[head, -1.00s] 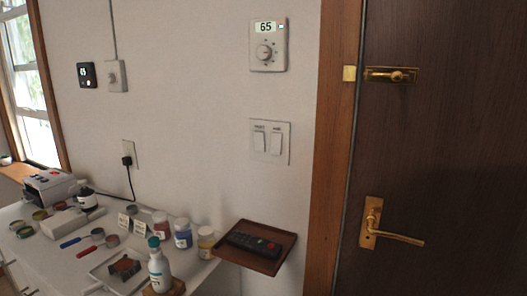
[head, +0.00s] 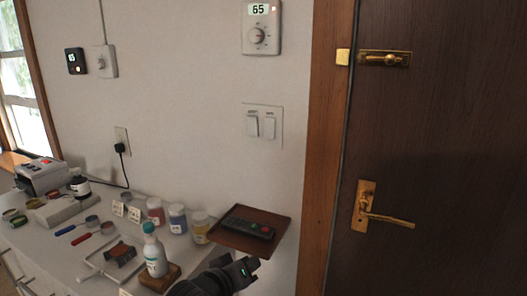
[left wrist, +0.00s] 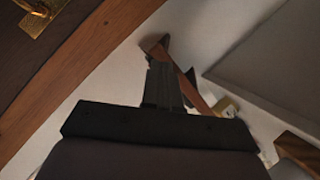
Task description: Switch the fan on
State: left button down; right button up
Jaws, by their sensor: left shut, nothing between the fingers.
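A white wall plate with two rocker switches, a left rocker (head: 252,125) and a right rocker (head: 269,127), is on the wall left of the door frame. The labels above the rockers are too small to read. No fan shows in either view. My right gripper is in neither view.
The white counter (head: 52,252) bears jars, tools and a white bottle (head: 154,256). A dark door with a brass handle (head: 384,218) is at the right.

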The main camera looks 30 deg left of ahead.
aim_at(268, 137)
pick_arm(q)
jog(key=w+a+r+n+t, duration=0.1)
jog(key=r+n, duration=0.4)
jog(key=r, duration=0.7)
jog(key=w+a+r+n+t+y, duration=0.1)
jog(key=a+r+n, duration=0.3)
jog(key=r, duration=0.8)
jog(key=shift+w+r+n+t, duration=0.4)
jog(key=shift+w+n+t, duration=0.1)
jog(key=shift+w+n, duration=0.35)
jog(key=w, duration=0.4)
jog(key=w+f+p, duration=0.1)
jog(key=w, duration=0.4)
jog(key=w+p, duration=0.1)
jog(key=w, duration=0.3)
jog(key=shift+w+a+f, duration=0.35)
jog(key=shift+a+f, duration=0.05)
